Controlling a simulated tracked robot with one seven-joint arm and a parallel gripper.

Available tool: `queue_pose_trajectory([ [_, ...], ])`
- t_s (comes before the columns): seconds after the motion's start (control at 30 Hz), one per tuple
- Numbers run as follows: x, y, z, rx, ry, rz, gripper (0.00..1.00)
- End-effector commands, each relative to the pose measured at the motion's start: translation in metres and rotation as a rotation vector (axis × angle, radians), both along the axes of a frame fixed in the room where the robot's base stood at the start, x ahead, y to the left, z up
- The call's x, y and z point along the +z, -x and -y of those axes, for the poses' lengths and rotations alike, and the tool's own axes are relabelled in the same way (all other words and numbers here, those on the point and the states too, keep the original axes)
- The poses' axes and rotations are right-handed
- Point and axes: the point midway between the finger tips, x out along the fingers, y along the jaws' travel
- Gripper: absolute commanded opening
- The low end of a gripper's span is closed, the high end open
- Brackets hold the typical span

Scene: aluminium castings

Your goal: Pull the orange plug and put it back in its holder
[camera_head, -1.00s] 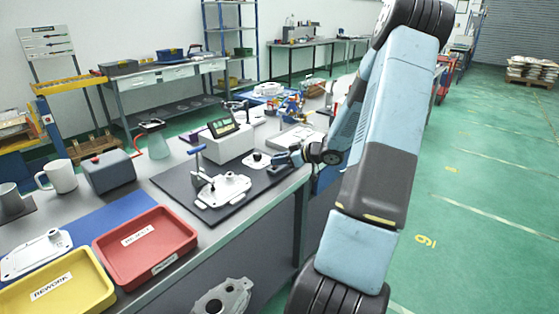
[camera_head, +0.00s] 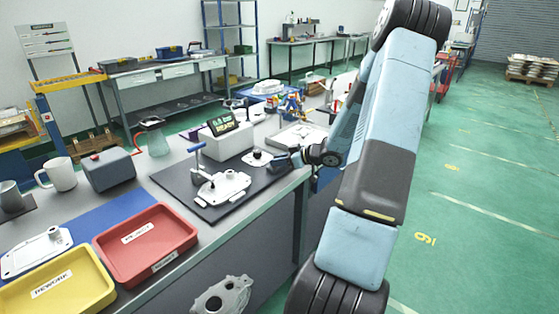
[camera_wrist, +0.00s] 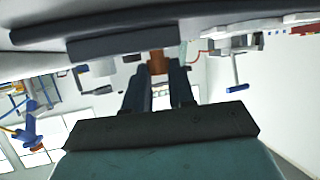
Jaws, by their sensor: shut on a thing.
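The orange plug (camera_wrist: 157,62) shows in the wrist view between the tips of my gripper (camera_wrist: 158,82), which is shut on it. In the head view my gripper (camera_head: 284,162) is low over the right end of the dark mat (camera_head: 207,207), and the plug is hidden there. A white casting (camera_head: 222,187) lies on the mat left of my gripper, by a clamp with a blue T-handle (camera_head: 197,148). A white flange with a black knob (camera_head: 256,158) lies close to my gripper's left. I cannot make out the plug's holder.
A white box with a tilted display (camera_head: 222,123) stands behind the mat. A red tray (camera_head: 146,243) and a yellow tray (camera_head: 60,285) are at front left. A grey box (camera_head: 108,170) and a white mug (camera_head: 57,174) stand at the left. The bench edge runs close to my gripper.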

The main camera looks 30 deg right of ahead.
Motion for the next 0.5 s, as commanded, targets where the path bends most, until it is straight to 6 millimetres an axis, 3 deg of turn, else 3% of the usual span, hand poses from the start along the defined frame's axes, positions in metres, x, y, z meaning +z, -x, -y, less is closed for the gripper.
queue_pose_trajectory([
  [0.37, -0.0081, 0.0001, -0.0004, 0.000, -0.002, -0.001, 0.00],
  [0.4, -0.0081, 0.0001, -0.0004, 0.001, -0.001, -0.001, 0.26],
  [0.5, -0.0080, 0.0001, -0.0004, 0.001, -0.001, -0.001, 0.35],
])
